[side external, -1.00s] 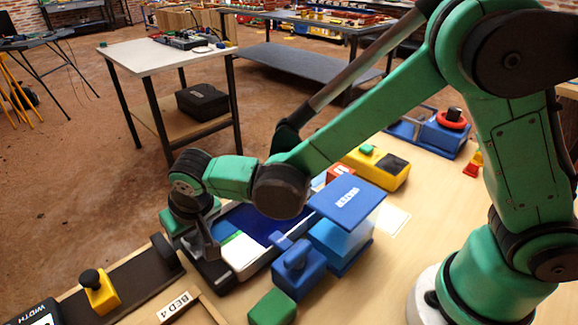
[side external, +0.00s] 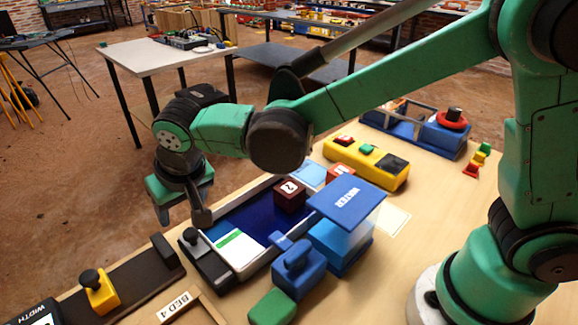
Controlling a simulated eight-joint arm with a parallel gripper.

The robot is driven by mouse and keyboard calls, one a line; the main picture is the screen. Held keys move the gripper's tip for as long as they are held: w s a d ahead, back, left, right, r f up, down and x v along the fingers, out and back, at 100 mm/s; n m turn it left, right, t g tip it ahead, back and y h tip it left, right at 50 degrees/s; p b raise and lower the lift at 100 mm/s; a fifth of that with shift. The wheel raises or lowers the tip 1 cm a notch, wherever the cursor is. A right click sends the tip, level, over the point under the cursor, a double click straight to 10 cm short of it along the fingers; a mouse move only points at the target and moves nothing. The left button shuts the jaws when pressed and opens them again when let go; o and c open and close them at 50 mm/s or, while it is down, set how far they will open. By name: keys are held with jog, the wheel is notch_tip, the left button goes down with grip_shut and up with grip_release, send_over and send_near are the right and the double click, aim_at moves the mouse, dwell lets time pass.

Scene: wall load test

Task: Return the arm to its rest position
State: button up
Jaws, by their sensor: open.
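My gripper (side external: 184,214) is at the left of the bench in the side view. It is open and empty, pointing down, and hangs above the near-left end of the blue tray (side external: 240,215). A dark red block marked 2 (side external: 291,196) sits in the tray toward its right side. A white and green piece (side external: 240,250) lies at the tray's near end, beside a dark part with a round knob (side external: 205,255).
A blue WATER box (side external: 345,220) and a blue handled block (side external: 298,268) stand right of the tray. A green block (side external: 272,307) is in front. A yellow box (side external: 365,163) and a blue unit with a red ring (side external: 440,135) stand behind. A yellow knobbed slider (side external: 100,290) is at left.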

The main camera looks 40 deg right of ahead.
jog(key=shift+r, duration=0.65)
jog(key=s+d+r+t, duration=0.1)
jog(key=s+d, duration=0.4)
jog(key=d, duration=0.4)
jog(key=s+d+r+t, duration=0.1)
jog(key=s+d, duration=0.4)
jog(key=d, duration=0.5)
jog(key=shift+s+d+r+t, duration=0.2)
jog(key=shift+r+t, duration=0.1)
jog(key=shift+r, duration=0.15)
